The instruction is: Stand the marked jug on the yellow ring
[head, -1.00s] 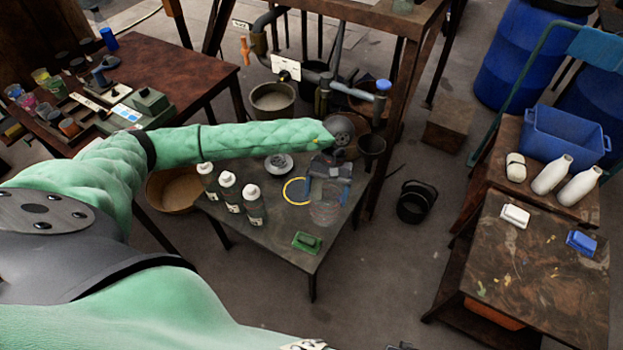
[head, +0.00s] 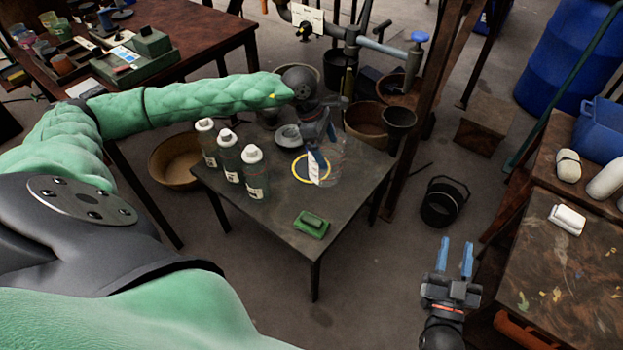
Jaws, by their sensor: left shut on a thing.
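The clear jug (head: 331,168) is see-through and hard to make out; a white label shows near its left side. My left gripper (head: 318,158), with blue fingers, is shut on it from above and behind. The yellow ring (head: 297,176) lies flat on the grey table, and the jug overlaps its right part in the head view. I cannot tell whether the jug's base touches the table or hangs just above it. My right gripper (head: 455,258) is open and empty, low at the right, away from the table.
A black bucket (head: 441,202) stands on the floor to the right.

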